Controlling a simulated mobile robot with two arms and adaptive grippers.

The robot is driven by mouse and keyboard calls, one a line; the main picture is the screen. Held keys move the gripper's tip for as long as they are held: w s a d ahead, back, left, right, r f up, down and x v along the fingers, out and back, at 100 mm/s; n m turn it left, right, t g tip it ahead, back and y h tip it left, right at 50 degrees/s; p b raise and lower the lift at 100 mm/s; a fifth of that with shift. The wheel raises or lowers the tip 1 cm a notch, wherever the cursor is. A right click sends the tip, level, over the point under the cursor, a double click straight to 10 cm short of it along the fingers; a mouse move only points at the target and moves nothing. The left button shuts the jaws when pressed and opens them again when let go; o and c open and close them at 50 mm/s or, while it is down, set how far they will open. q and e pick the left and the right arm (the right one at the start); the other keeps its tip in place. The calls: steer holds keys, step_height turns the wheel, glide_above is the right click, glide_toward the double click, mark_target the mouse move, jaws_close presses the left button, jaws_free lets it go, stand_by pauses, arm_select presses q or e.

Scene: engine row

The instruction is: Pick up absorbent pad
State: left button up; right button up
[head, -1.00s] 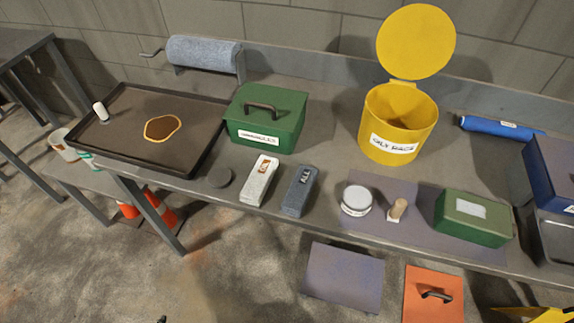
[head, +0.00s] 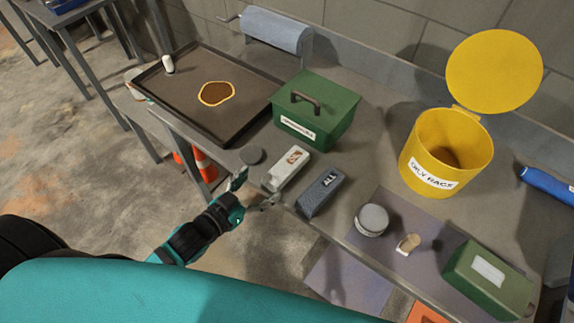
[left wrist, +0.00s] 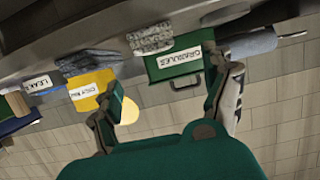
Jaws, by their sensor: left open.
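Two pad-like blocks lie side by side near the table's front edge: a light grey one (head: 287,168) with a small label and a dark blue-grey one (head: 320,192). I cannot read which is the absorbent pad. Both also show in the left wrist view, the light one (left wrist: 150,39) ahead of the jaws, the dark one (left wrist: 92,62) left of it. My left gripper (head: 252,190) is open and empty at the table's front edge, just left of and near the light block, apart from it as far as I can tell. My right gripper is not in view.
A green box (head: 335,125), labelled granules, stands behind the blocks. A yellow oily-rags bin (head: 430,165) and a round tin (head: 372,219) are right.

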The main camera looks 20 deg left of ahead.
mark_target(286, 165)
arm_select(q)
steer(key=x, duration=0.4)
steer(key=shift+w+d+f, duration=0.1)
steer(key=shift+w+d, duration=0.05)
steer(key=shift+w, duration=0.05)
steer(key=shift+w+d+p, duration=0.1)
steer(key=shift+w+p, duration=0.15)
steer(key=shift+p, duration=0.1)
steer(key=p+x, duration=0.1)
steer(key=x, duration=0.3)
steer(key=shift+w+d+f, duration=0.2)
steer(key=shift+w+d, duration=0.05)
steer(key=shift+w, duration=0.05)
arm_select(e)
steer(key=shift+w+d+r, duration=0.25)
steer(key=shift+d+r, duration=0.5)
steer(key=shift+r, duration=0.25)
arm_select(q)
steer(key=shift+s, duration=0.1)
steer(key=c, duration=1.2)
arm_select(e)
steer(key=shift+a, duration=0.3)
